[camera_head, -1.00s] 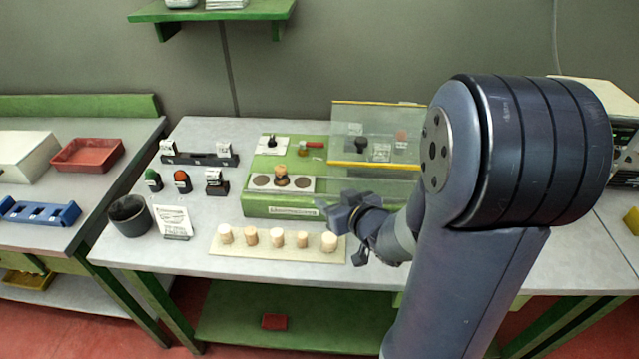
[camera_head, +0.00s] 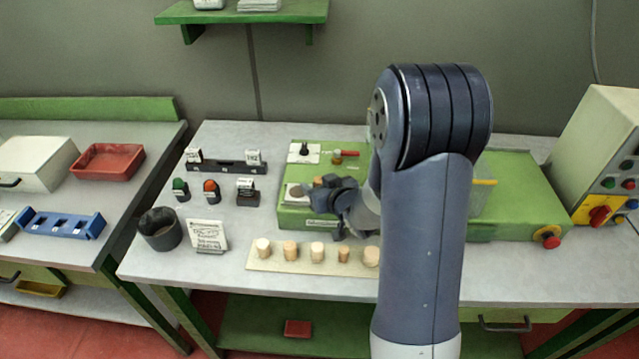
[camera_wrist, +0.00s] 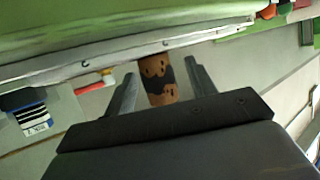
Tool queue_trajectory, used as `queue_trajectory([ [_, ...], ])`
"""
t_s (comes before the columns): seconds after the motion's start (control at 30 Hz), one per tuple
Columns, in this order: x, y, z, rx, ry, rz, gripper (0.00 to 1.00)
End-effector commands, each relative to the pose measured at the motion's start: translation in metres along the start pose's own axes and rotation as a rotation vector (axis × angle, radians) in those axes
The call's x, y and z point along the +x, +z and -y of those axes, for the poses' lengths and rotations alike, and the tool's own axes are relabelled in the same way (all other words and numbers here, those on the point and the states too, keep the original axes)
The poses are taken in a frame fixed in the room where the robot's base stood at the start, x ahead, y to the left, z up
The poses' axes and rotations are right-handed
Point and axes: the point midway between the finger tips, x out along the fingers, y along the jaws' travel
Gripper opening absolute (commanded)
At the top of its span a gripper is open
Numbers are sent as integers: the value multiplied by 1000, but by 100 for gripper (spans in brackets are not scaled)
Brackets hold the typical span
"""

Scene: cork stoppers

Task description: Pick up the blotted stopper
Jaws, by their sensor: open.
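A brown cork stopper with dark blotches (camera_wrist: 158,80) shows in the wrist view between my gripper's two fingers, with a gap on either side. My gripper (camera_wrist: 160,68) is open, and the fingers do not visibly touch the stopper. In the head view my gripper (camera_head: 322,194) is over the pale strip on the green machine (camera_head: 300,219). There it covers most or all of the stopper, so how far the fingers reach around it is unclear.
Several plain pale corks stand on a beige board (camera_head: 257,262) in front of the machine. A dark cup (camera_head: 160,230), a printed card (camera_head: 207,235) and several stamps are to the left. A control box (camera_head: 600,150) stands at the right. The front-right table top is clear.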

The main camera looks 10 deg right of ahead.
Motion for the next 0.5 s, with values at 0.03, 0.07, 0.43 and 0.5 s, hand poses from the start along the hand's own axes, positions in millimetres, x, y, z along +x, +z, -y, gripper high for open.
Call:
queue_trajectory([
  [0.03, 6, 0, 0, 0, -1, 1, 53],
  [0.07, 8, 0, 0, 0, -1, 1, 53],
  [0.43, 16, 0, 0, 0, 0, 0, 53],
  [0.5, 15, 0, 0, 0, 0, 1, 48],
])
